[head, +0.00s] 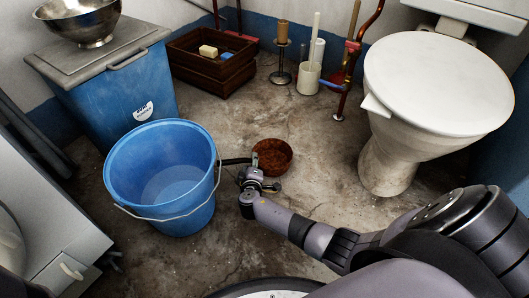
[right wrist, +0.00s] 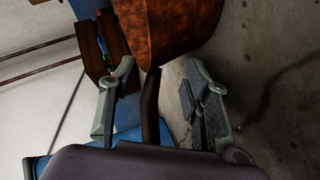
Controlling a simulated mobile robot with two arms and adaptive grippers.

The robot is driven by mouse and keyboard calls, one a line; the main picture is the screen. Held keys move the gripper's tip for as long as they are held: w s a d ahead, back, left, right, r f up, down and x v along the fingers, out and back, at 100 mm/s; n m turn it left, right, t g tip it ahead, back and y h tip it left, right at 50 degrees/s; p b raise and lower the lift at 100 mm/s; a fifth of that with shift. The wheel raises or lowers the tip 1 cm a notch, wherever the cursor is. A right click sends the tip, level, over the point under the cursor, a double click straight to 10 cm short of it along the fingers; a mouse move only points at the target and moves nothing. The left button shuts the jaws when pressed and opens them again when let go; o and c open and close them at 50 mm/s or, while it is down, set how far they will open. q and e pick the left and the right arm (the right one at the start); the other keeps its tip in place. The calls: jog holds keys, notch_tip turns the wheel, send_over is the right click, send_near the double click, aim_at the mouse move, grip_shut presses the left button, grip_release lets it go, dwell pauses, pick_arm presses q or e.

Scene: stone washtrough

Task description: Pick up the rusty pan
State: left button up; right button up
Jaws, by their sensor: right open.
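The rusty pan (head: 274,156) is a small round brown pan on the concrete floor, right of the blue bucket. Its dark handle (head: 235,161) points left toward the bucket. My right gripper (head: 264,175) is at the pan's near left side, where the handle meets the bowl. In the right wrist view the pan's rusty bowl (right wrist: 172,28) fills the top middle. The handle (right wrist: 150,108) runs down between the two spread fingers of my right gripper (right wrist: 160,78). Whether a finger touches the handle is unclear. My left gripper is not in view.
The blue bucket (head: 128,182) stands close left of the handle. A toilet (head: 438,85) is at right, and a wooden crate (head: 190,72) is behind. A candle holder (head: 281,57) and brushes stand at the back wall. Bare floor (head: 325,150) lies right of the pan.

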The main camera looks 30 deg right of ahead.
jog(key=shift+w+d+f, duration=0.15)
jog(key=shift+w, duration=0.1)
jog(key=shift+c, duration=0.4)
jog(key=shift+s, duration=0.1)
grip_shut()
